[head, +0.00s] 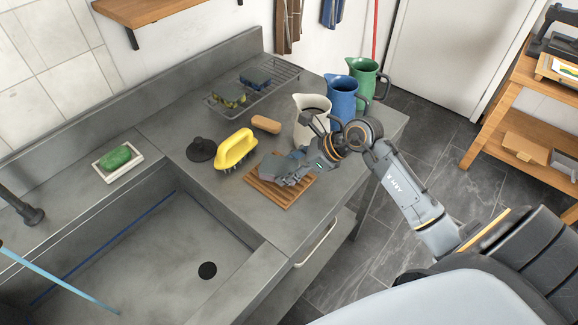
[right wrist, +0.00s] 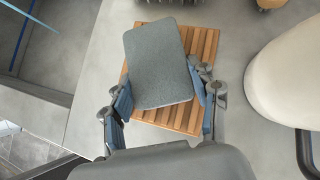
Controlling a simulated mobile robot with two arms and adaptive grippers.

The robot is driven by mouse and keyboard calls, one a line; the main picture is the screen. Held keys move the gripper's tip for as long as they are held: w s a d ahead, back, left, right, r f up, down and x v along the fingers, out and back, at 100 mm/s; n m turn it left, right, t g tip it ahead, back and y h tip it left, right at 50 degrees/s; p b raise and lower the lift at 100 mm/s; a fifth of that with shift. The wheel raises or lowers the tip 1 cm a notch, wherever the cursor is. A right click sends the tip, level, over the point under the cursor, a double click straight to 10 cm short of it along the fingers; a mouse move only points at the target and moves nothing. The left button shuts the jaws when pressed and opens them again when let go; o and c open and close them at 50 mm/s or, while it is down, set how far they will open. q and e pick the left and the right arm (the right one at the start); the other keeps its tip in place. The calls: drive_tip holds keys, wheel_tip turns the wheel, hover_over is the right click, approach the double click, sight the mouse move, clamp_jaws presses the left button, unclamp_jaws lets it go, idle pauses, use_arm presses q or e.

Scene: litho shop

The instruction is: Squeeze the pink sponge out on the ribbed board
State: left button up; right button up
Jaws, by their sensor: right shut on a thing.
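No pink sponge shows in these frames. My right gripper (head: 294,172) is shut on a flat grey block like a sponge (head: 271,165), gripping it by its two sides. In the right wrist view, the grey block (right wrist: 160,62) lies between the fingers (right wrist: 161,97), tilted relative to the board's slats. The brown ribbed board (head: 264,194) lies on the grey counter under the block; its slats also show in the right wrist view (right wrist: 208,45). I cannot tell whether the block touches the board. My left gripper is not in view.
A yellow-handled brush (head: 237,147), black plug (head: 201,149) and tan block (head: 266,124) stand near the board. White (head: 308,113), blue (head: 342,96) and green (head: 364,76) jugs stand behind the gripper. A wire rack (head: 270,87) is farther back; the sink (head: 150,260) opens at left.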

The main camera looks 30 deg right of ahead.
drive_tip(key=shift+f+b, duration=0.5)
drive_tip(key=shift+f, duration=0.1)
idle(0.6)
drive_tip(key=shift+s+f, duration=0.2)
drive_tip(key=shift+f, duration=0.15)
idle(1.5)
drive_tip(key=shift+w+r+p, duration=0.15)
drive_tip(key=shift+r+p, duration=0.55)
drive_tip(key=shift+r, duration=0.55)
drive_tip(key=shift+r+p, duration=1.4)
drive_tip(key=shift+r, duration=1.15)
